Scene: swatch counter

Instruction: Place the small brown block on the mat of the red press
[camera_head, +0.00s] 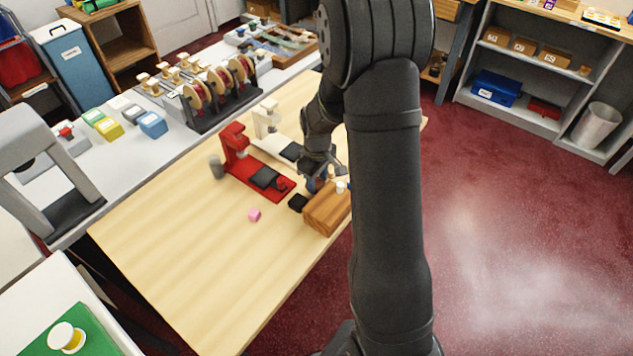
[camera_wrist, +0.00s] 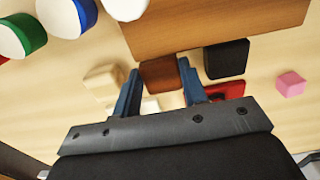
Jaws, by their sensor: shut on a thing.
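The small brown block (camera_wrist: 160,74) sits between the two blue fingers of my gripper (camera_wrist: 158,82) in the wrist view, and the gripper is shut on it. In the head view my gripper (camera_head: 316,183) is right of the red press, beside the wooden box, and the block cannot be made out there. The red press (camera_head: 235,143) stands on the wooden table with its dark mat (camera_head: 264,177) on a red base. Part of the red base also shows behind my gripper in the wrist view (camera_wrist: 228,90). The block's height above the table is unclear.
A wooden box (camera_head: 325,212) and a black block (camera_head: 298,202) are close to my gripper. A pink block (camera_head: 254,215) lies in front of the red press. A white press (camera_head: 267,118) stands behind it and a grey cylinder (camera_head: 216,167) to its left. The table's front left is clear.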

